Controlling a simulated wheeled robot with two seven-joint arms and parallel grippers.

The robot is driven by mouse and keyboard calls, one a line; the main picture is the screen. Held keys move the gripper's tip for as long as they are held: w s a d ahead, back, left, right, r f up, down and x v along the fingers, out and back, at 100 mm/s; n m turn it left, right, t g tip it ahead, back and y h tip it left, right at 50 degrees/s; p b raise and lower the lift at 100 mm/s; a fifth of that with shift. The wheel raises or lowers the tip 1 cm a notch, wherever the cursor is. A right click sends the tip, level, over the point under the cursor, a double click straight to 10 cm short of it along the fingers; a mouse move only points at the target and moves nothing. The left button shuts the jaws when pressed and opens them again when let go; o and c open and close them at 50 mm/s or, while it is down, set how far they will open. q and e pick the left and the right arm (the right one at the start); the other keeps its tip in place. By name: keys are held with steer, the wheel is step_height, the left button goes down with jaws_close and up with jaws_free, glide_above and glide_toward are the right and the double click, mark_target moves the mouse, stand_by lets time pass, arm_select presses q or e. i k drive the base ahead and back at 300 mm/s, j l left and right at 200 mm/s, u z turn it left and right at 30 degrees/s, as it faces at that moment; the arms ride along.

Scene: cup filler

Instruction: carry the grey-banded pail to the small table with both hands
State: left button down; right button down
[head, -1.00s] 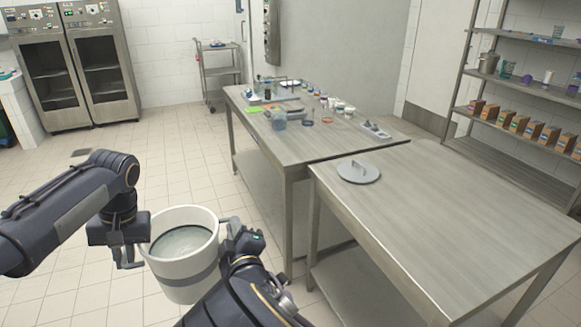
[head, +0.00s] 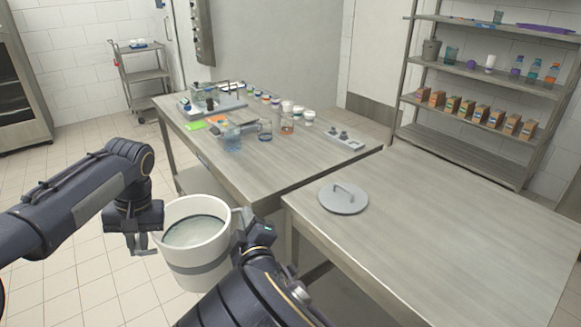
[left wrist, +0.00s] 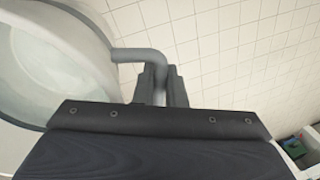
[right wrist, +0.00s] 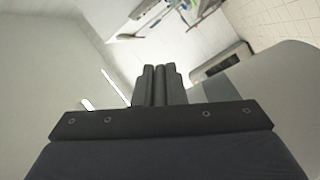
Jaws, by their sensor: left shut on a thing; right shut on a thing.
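The white pail with a grey band (head: 196,247) hangs upright between my two grippers, in front of the tables. A pale surface shows inside it. My left gripper (head: 143,247) is shut on the pail's left handle; the left wrist view shows the grey handle bar (left wrist: 135,54) between the fingers (left wrist: 161,86). My right gripper (head: 242,220) is at the pail's right rim, shut on its handle, which is mostly hidden; its fingers (right wrist: 158,84) look close together in the right wrist view. The nearer steel table (head: 440,235) stands to the right of the pail.
A grey lid with a handle (head: 343,198) lies on the nearer table's left part; the rest of that top is clear. The farther table (head: 260,165) holds glassware and jars. A shelf rack (head: 465,145) stands behind, a cart (head: 140,75) at the back left.

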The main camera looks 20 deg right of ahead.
mark_target(441, 245)
steer(key=i+l+z, duration=0.1)
steer(key=z, duration=0.35)
steer(key=i+z, duration=0.4)
steer(key=z, duration=0.45)
steer(key=i+z, duration=0.2)
steer(key=z, duration=0.15)
steer(key=i+j+z, duration=0.1)
steer(key=z, duration=0.2)
steer(key=i+z, duration=0.1)
steer(key=z, duration=0.3)
